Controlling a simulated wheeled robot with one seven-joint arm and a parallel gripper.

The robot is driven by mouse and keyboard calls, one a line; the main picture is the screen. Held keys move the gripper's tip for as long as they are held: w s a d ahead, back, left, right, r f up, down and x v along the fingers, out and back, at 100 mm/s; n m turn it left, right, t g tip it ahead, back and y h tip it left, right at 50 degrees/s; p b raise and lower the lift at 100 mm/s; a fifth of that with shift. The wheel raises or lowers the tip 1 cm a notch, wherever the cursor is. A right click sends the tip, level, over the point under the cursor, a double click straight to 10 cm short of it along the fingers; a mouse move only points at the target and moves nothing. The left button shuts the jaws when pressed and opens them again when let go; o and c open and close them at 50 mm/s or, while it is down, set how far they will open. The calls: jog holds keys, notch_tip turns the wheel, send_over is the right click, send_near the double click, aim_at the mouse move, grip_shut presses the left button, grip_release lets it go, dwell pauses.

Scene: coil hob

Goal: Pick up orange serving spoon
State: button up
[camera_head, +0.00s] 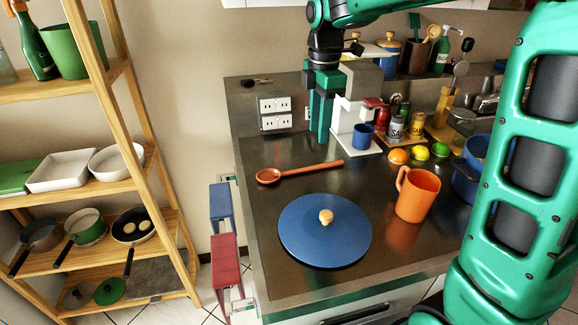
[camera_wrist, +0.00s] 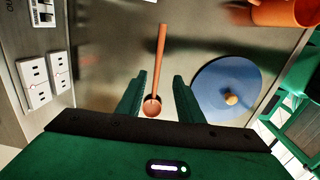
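The orange serving spoon (camera_head: 308,168) lies flat on the dark countertop, its bowl to the left and its handle pointing right in the head view. In the wrist view the spoon (camera_wrist: 161,58) shows between the fingers, bowl nearest the gripper and handle running up the picture. My gripper (camera_head: 319,138) points down above and behind the spoon in the head view. In the wrist view my gripper (camera_wrist: 160,76) is open, with a finger on each side of the spoon and nothing held. The fingers look apart from the spoon; their exact height above it is unclear.
A blue lid (camera_head: 325,240) with a wooden knob lies in front of the spoon. An orange pitcher (camera_head: 417,196) stands to the right. A blue mug (camera_head: 363,136) on a white coffee machine stands close to my gripper. Wall sockets (camera_head: 275,114) are behind. Counter left of the spoon is clear.

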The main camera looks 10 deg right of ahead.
aim_at(318, 165)
jog(key=f, duration=1)
jog(key=shift+w+d+f, duration=0.3)
jog(key=shift+d+f, duration=0.05)
grip_shut()
